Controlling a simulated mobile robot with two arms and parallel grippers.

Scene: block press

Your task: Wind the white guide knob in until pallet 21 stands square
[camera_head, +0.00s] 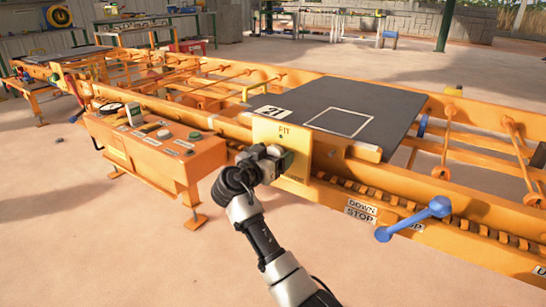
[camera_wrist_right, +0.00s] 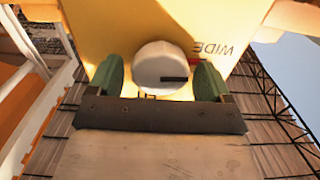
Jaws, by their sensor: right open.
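Pallet 21 (camera_head: 388,98) is a dark flat board on the orange conveyor, with a white square outline and a label reading 21 at its left corner. I cannot tell for sure whether it stands square. My right gripper (camera_head: 279,160) is at that plate and hides the knob in the head view. In the right wrist view the white guide knob (camera_wrist_right: 160,66), with a black line on it, lies between the green fingers of my open right gripper (camera_wrist_right: 161,72), with gaps visible. My left gripper is not in view.
An orange control box (camera_head: 150,150) with buttons stands left of my right arm. A blue-ended lever (camera_head: 413,219) sticks out at the right, near "DOWN" and "STOP" labels. The floor (camera_head: 110,250) in front is clear. The wrist view shows "WIDE" (camera_wrist_right: 212,48) beside the knob.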

